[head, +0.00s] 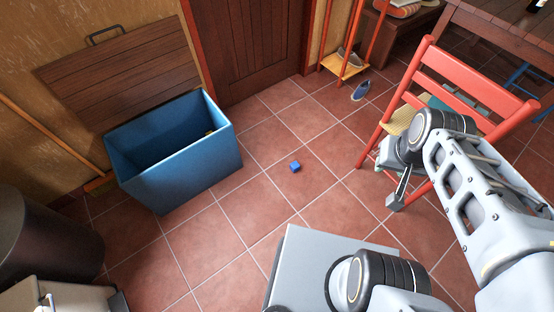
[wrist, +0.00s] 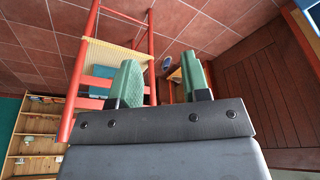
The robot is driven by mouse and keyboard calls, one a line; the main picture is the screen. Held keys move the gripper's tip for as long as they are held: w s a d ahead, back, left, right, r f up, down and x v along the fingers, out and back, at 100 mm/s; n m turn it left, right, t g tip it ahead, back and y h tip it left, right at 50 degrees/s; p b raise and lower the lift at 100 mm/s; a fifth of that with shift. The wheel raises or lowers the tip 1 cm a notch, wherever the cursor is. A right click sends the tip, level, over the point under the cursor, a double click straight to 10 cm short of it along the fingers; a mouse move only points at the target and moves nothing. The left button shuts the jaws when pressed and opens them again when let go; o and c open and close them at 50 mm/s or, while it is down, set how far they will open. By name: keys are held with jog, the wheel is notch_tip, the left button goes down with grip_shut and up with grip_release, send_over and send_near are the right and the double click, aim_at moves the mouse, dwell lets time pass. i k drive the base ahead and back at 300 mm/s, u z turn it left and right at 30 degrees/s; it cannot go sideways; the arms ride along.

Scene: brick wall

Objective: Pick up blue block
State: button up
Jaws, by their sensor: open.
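A small blue block (head: 295,167) lies on the red tiled floor in the head view, near the middle, right of the blue chest. My gripper (head: 396,190) is at the right in the head view, in front of the red chair, well apart from the block. In the wrist view my gripper's two green fingers (wrist: 160,85) are spread apart with nothing between them. The blue block does not show in the wrist view.
An open blue chest (head: 190,178) with a raised wooden lid stands left. A red chair (head: 470,85) stands beside my arm at right. A blue shoe (head: 361,90) lies on the floor near a low rack. Floor around the block is clear.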

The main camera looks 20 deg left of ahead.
aim_at(294, 166)
jog(key=u, duration=0.9)
jog(key=i, duration=0.9)
jog(key=u, duration=0.95)
